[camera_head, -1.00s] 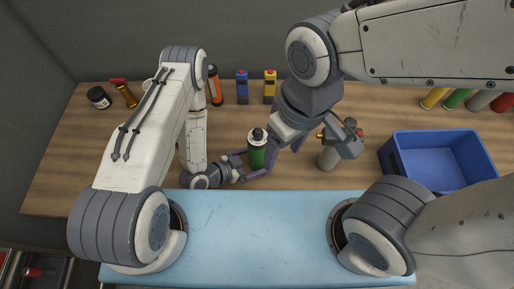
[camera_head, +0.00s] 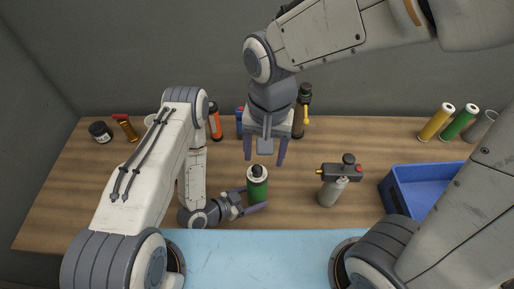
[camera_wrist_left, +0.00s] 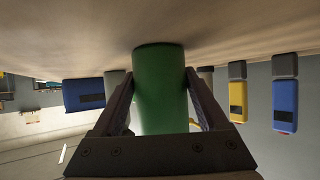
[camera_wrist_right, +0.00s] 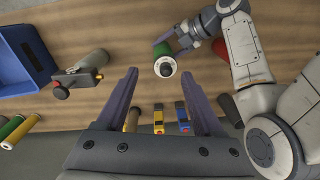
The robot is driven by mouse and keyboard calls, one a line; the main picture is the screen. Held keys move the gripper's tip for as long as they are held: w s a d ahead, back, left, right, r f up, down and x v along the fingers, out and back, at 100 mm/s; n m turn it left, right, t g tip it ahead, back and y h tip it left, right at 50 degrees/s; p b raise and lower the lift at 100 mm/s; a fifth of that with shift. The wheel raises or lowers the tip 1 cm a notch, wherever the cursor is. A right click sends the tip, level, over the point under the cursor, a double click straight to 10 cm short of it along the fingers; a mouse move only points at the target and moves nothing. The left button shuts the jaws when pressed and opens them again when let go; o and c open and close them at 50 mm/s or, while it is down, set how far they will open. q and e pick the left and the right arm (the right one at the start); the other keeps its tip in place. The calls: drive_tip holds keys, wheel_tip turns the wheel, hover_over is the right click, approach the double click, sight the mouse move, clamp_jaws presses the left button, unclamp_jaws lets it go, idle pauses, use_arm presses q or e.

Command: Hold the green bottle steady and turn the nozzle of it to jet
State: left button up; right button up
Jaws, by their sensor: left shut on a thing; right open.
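The green bottle (camera_head: 257,188) stands upright on the wooden table, with a pale top and a dark nozzle (camera_head: 257,171). My left gripper (camera_head: 255,200) is shut around its body from the left; the left wrist view shows the green body (camera_wrist_left: 160,90) between both fingers. My right gripper (camera_head: 265,158) is open and empty, above and behind the bottle, fingers pointing down. In the right wrist view the bottle top (camera_wrist_right: 165,67) lies beyond the open fingers (camera_wrist_right: 166,85), not between them. The nozzle's markings are too small to read.
A grey bottle with a dark spray head (camera_head: 341,172) stands to the right, near a blue bin (camera_head: 424,178). Several bottles and a blue device (camera_head: 240,122) line the back. A light blue mat (camera_head: 250,258) lies in front. Table between green and grey bottles is clear.

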sight(257, 168)
drive_tip(key=w+a+f+m, duration=0.1)
drive_tip(key=w+f+m, duration=0.1)
drive_tip(key=w+m, duration=0.35)
drive_tip(key=shift+m, duration=0.35)
drive_tip(key=f, duration=1.2)
drive_tip(key=shift+a, duration=0.2)
clamp_jaws()
